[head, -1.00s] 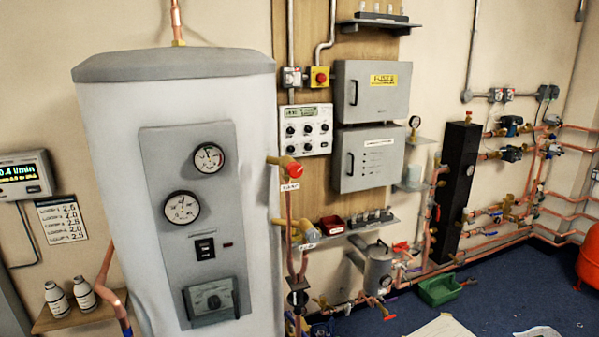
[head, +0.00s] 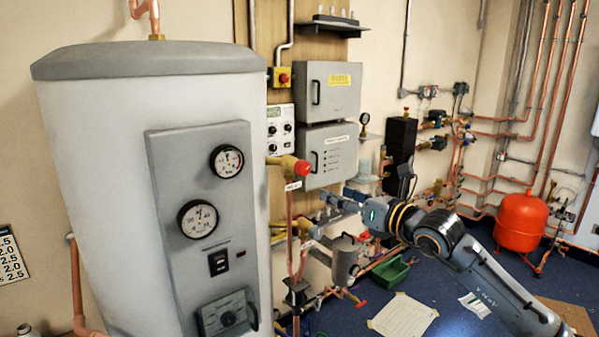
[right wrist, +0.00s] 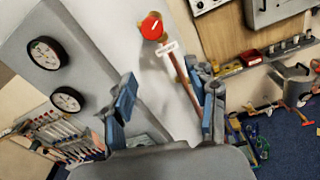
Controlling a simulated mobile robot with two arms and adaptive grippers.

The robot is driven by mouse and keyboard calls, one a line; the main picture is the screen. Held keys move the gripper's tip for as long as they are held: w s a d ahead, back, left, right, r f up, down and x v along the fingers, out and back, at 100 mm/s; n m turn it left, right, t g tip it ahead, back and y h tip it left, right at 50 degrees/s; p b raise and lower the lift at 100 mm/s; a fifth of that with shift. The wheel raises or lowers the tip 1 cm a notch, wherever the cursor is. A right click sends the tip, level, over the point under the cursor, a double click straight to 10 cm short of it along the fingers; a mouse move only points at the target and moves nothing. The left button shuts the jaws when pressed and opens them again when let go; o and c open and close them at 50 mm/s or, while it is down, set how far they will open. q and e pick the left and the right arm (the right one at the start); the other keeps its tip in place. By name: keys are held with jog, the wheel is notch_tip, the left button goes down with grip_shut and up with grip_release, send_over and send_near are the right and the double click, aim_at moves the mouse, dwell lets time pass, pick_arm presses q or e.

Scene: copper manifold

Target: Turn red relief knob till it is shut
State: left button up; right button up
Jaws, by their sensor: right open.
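The red relief knob (head: 302,168) sits on the end of a brass valve at the right side of the white cylinder, with a white tag hanging below it. In the right wrist view the red knob (right wrist: 152,28) shows near the top, with a pale line across its face. My right gripper (head: 335,197) is to the right of and below the knob, apart from it. In the right wrist view its two blue-grey fingers (right wrist: 165,95) are spread wide with nothing between them touching. My left gripper is not in view.
The white cylinder (head: 100,180) with its gauge panel stands left of the knob. Grey wall boxes (head: 330,90) are behind it on the right. Copper pipes run below the valve. A red tank (head: 522,220) and a green tray (head: 393,273) stand on the blue floor.

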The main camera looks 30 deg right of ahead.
aim_at(306, 170)
jog(key=shift+n+h, duration=0.3)
jog(key=shift+n, duration=0.2)
jog(key=w+r+p, duration=0.1)
jog(key=w+p, duration=0.1)
jog(key=w, duration=0.2)
jog(key=w+r+p, duration=0.1)
jog(key=w+p, duration=0.2)
jog(key=w, duration=0.1)
jog(key=w+a+r+p, duration=0.1)
jog(key=w+p, duration=0.2)
jog(key=shift+w, duration=0.4)
jog(key=shift+w+f, duration=0.2)
jog(key=shift+w, duration=0.3)
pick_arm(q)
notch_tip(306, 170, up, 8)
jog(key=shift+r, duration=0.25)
